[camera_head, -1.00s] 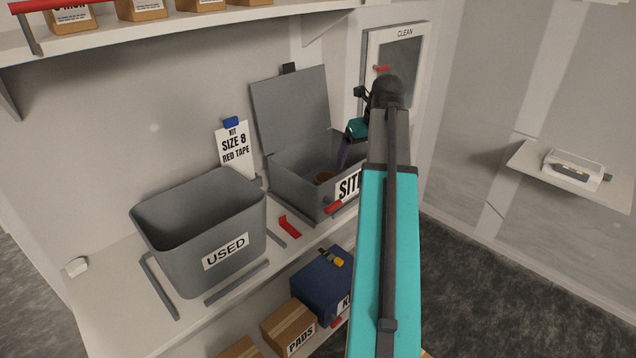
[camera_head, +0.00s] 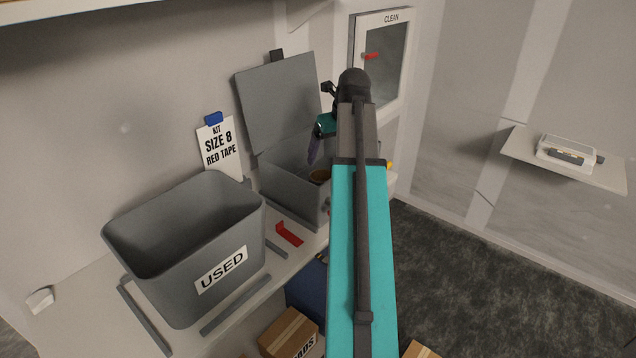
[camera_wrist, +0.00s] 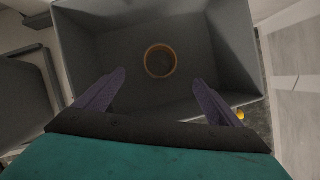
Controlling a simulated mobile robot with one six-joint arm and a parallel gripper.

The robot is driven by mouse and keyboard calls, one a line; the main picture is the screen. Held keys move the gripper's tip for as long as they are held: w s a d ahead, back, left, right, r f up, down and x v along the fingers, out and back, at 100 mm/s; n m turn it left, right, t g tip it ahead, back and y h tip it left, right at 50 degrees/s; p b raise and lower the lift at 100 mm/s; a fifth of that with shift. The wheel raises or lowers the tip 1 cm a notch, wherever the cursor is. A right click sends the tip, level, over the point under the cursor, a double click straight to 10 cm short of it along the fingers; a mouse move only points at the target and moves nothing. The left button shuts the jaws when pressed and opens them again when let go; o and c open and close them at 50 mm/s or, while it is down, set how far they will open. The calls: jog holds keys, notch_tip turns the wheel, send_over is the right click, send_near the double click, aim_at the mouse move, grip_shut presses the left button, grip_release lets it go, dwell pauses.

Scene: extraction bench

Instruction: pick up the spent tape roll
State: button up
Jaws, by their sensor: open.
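The spent tape roll (camera_wrist: 160,61) is a small tan ring lying on the floor of an open grey box (camera_wrist: 205,50). In the head view the roll (camera_head: 319,176) shows only in part inside the box (camera_head: 283,180), whose lid (camera_head: 277,103) stands raised at the back. My gripper (camera_wrist: 160,95) is open and empty above the box, its two purple fingers spread either side of and short of the roll. In the head view my gripper (camera_head: 313,152) is partly hidden by my arm.
A grey bin labelled USED (camera_head: 180,235) stands left of the box and looks empty. A red handle (camera_head: 289,234) lies between them. A card reading SIZE 8 RED TAPE (camera_head: 218,147) stands behind. A CLEAN cabinet (camera_head: 381,62) is on the back wall.

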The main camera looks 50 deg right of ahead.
jog(key=p, duration=0.2)
send_near(322, 177)
jog(key=shift+s+a+f, duration=0.25)
jog(key=shift+a+f, duration=0.2)
jog(key=shift+a, duration=0.15)
jog(key=shift+s+a+f, duration=0.25)
jog(key=shift+a+f, duration=0.2)
jog(key=shift+a, duration=0.15)
jog(key=shift+f, duration=0.1)
jog(key=shift+p+x, duration=0.7)
jog(key=shift+x, duration=1.8)
jog(key=shift+w+d, duration=0.1)
jog(key=c, duration=1.1)
